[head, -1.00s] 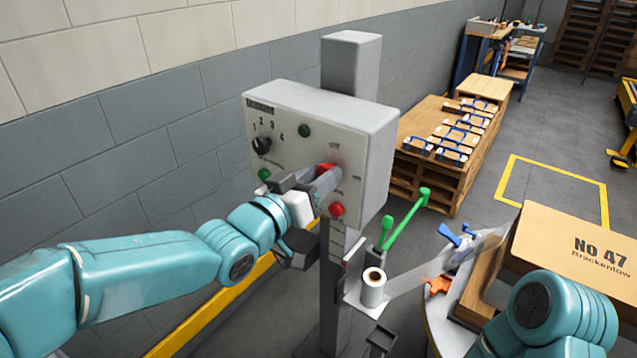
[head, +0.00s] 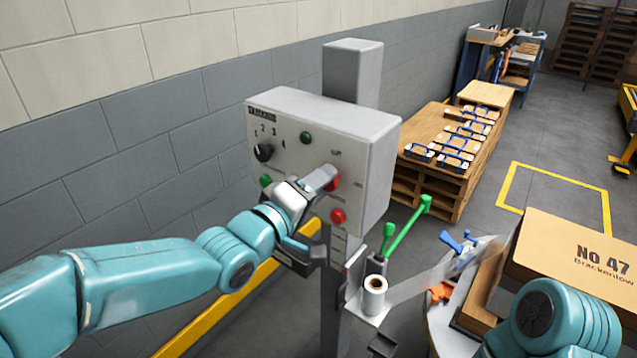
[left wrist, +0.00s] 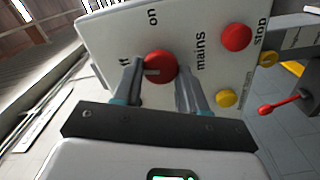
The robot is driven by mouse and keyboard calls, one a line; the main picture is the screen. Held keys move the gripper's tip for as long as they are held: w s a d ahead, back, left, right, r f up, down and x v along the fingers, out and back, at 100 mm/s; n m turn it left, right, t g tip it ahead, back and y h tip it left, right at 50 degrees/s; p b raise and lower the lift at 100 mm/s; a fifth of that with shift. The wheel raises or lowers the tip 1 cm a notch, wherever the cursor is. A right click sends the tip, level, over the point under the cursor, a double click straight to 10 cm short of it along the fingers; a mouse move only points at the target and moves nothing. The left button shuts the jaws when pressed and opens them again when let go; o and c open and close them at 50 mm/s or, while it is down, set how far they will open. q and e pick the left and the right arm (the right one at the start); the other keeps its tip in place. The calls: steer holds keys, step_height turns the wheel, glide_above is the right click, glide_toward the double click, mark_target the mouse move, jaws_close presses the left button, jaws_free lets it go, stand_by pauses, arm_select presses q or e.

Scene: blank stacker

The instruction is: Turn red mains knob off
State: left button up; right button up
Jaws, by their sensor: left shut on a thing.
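The red mains knob (left wrist: 160,66) sits on the pale control box (head: 375,165), between printed words "on" and "mains" in the left wrist view. Its white mark points toward the left finger, where a partly hidden label ends in "f". My left gripper (left wrist: 156,80) is shut on the knob, one finger on each side. In the head view the left gripper (head: 318,180) covers part of the knob (head: 334,180). The red stop button (left wrist: 236,37) is beside it, below the knob in the head view.
A black selector (head: 263,152) and green buttons are on the same box face. Green-handled levers (head: 408,228) and a white roll (head: 374,285) stand below right. A box marked "No 47" (head: 590,255) lies at the right.

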arm_select(q)
steer(key=shift+n, duration=1)
steer(key=o, duration=1.1)
steer(key=shift+c, duration=0.2)
steer(key=b+v, duration=0.1)
steer(key=v, duration=1.5)
steer(key=shift+s+a, duration=0.1)
steer(key=shift+s, duration=0.05)
